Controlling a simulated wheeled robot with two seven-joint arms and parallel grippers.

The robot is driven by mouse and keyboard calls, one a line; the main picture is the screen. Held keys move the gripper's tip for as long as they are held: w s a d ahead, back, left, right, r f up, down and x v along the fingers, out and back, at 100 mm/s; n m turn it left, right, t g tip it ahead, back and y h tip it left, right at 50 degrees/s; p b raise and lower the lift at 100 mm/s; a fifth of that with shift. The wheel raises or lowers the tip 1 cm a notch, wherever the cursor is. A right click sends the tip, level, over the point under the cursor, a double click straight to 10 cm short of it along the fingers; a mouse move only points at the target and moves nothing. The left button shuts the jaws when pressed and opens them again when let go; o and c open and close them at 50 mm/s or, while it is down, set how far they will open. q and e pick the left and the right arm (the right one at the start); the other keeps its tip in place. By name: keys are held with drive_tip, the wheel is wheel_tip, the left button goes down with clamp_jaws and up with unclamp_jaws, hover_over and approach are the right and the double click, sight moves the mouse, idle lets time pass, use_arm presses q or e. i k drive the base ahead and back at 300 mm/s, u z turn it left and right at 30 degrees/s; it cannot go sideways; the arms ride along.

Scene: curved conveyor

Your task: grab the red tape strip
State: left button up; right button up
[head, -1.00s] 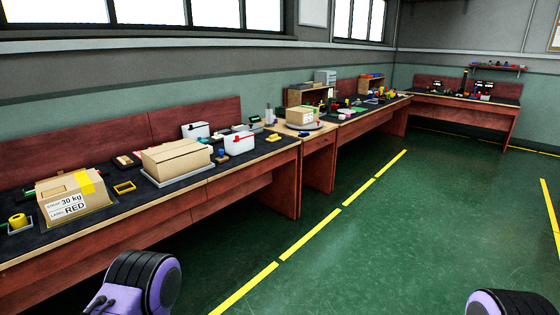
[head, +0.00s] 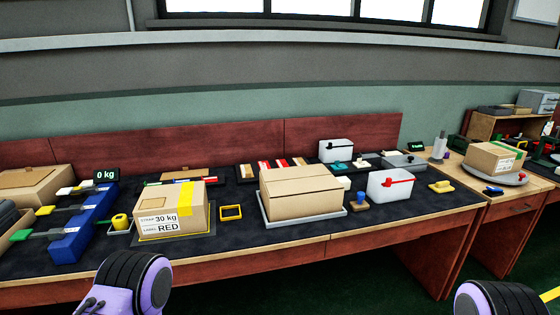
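Several strips, some of them red (head: 283,163), lie side by side at the back of the bench, behind a closed cardboard box. They are small at this distance, and I cannot tell for certain that one is the red tape strip. A box with a yellow strap (head: 170,212) reads "STRAP 30 kg" and "LABEL RED". The plain closed box (head: 300,191) stands on a grey plate to its right. Neither gripper is in view. Only purple and black parts of my arms show at the bottom left and bottom right.
A blue rack (head: 82,228) with colour-tipped bars stands at the left, near a "0 kg" display (head: 106,174). A yellow tape roll (head: 120,222) sits beside it.

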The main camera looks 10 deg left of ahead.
sight(282, 163)
drive_tip(key=u, duration=0.1)
drive_tip(key=i, duration=0.35)
drive_tip(key=z, duration=0.95)
drive_tip(key=i, duration=0.65)
drive_tip(key=z, duration=0.45)
drive_tip(key=i, duration=0.8)
drive_tip(key=u, duration=0.5)
